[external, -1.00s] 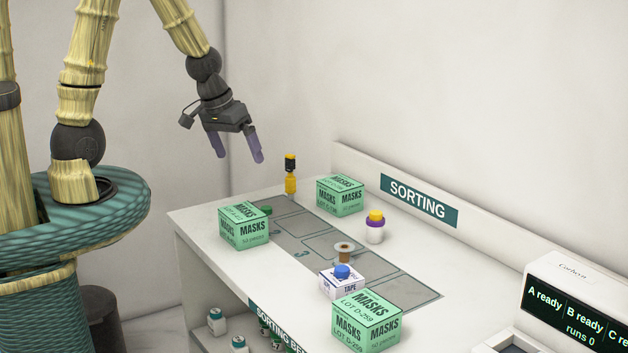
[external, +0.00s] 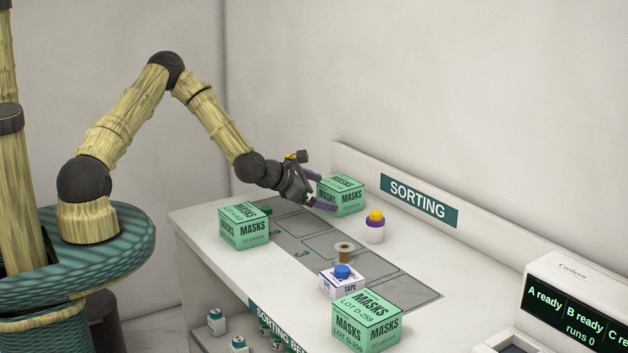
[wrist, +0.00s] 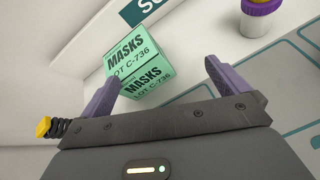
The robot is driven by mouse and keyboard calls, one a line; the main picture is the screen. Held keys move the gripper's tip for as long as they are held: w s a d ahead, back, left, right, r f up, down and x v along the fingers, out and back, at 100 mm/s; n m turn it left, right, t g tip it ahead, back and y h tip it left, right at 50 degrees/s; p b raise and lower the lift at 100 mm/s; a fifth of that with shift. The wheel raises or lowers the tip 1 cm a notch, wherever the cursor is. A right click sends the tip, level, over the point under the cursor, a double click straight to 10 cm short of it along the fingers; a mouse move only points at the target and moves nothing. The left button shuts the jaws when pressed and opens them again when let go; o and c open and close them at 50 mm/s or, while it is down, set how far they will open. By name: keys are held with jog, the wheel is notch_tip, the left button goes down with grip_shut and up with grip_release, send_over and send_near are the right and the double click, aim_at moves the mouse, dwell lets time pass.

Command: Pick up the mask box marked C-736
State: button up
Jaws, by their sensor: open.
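The mask box marked LOT C-736 (wrist: 126,52) is green and stands upright at the back of the bench. It also shows in the external view (external: 347,193), partly covered by my gripper. My gripper (external: 319,191) is open and empty, reaching toward the box from its left side. In the wrist view, the box lies ahead of the open fingers (wrist: 166,88), left of their middle, and the left finger overlaps its lower left edge. I cannot tell whether that finger touches it.
Other mask boxes stand at the bench's left (external: 243,228) and front right, the latter marked D-259 (external: 366,322). A purple-and-white jar (external: 375,232) is right of the C-736 box. The SORTING backboard (external: 450,222) runs behind.

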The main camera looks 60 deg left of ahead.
aim_at(326, 188)
jog(key=a+n, duration=0.1)
jog(key=w+a+n+y, duration=0.1)
jog(key=n, duration=0.1)
jog(key=a+n+t+y, duration=0.1)
jog(key=a+n, duration=0.1)
jog(key=shift+w+a+f+b, duration=0.1)
jog(key=shift+w+f+b, duration=0.2)
jog(key=shift+w+f, duration=0.1)
jog(key=shift+x, duration=1.1)
jog(key=shift+r+p+x, duration=0.15)
jog(key=shift+p+x, duration=0.45)
jog(key=shift+x, duration=0.7)
jog(key=shift+r+p+x, duration=0.15)
jog(key=shift+p+x, duration=0.4)
jog(key=shift+x, duration=0.8)
jog(key=shift+d, duration=0.2)
jog(key=c, duration=0.8)
